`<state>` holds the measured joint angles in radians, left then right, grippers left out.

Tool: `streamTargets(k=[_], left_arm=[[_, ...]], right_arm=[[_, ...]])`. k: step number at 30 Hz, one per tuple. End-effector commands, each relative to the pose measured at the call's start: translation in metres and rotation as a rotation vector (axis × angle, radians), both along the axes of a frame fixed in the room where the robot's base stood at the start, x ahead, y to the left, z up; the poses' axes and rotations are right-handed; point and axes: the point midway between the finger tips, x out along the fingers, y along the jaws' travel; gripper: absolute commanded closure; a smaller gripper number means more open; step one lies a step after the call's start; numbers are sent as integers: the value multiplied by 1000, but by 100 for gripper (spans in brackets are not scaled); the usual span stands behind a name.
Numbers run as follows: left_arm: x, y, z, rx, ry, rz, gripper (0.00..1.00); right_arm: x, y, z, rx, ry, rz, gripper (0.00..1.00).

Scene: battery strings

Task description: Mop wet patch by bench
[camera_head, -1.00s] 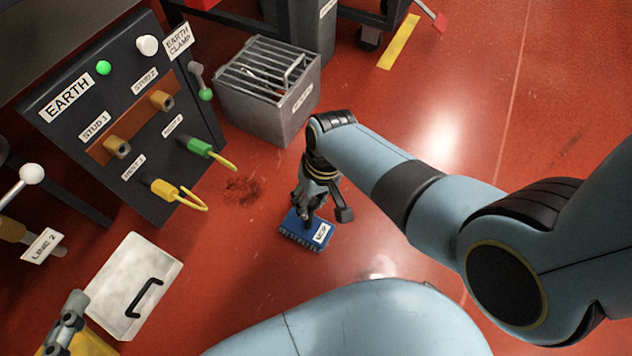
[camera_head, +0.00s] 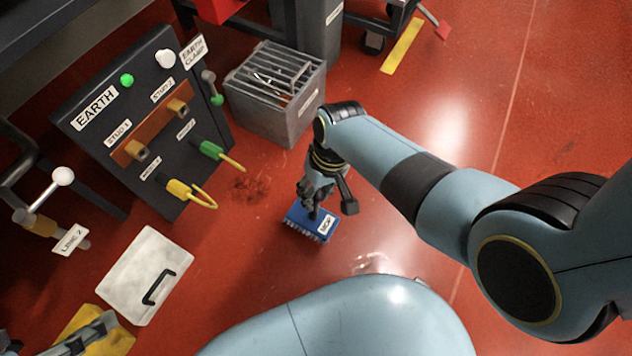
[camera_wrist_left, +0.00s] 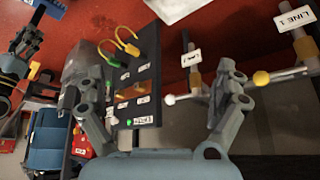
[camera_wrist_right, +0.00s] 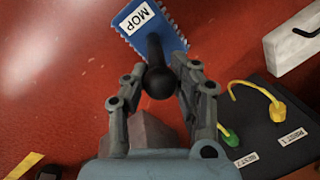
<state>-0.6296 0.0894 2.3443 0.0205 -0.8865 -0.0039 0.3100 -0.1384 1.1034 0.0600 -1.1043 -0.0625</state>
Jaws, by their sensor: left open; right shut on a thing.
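The blue mop (camera_head: 303,226), a bristled block labelled MOP, is at the floor in the middle of the head view. Its label side also shows in the right wrist view (camera_wrist_right: 165,20). My right gripper (camera_head: 315,192) is above it, shut on its dark knobbed handle (camera_wrist_right: 158,82). A glossy, wet-looking patch (camera_head: 372,262) shows on the red floor between the mop and my body, partly hidden by my body. My left gripper (camera_wrist_left: 152,88) is open and empty in the left wrist view, with its fingers wide apart.
An EARTH panel (camera_head: 160,195) with yellow and green plugs stands at left. A grey slatted box (camera_head: 262,118) is behind the mop. A pale handled case (camera_head: 140,265) lies at lower left. A dark smudge (camera_head: 250,187) marks the floor. Floor at right is clear.

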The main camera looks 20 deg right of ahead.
Motion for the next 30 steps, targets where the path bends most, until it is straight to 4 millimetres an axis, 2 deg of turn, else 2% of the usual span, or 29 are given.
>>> streamTargets(k=[13, 24, 30], left_arm=[[-17, 0, 37, 7, 196, -2, 0], [-22, 0, 40, 7, 231, -3, 0], [-22, 0, 40, 7, 230, -3, 26]], right_arm=[[-1, -1, 21, 0, -2, -2, 100], [-2, -1, 21, 0, 1, -3, 100], [-2, -1, 21, 0, 1, -3, 100]])
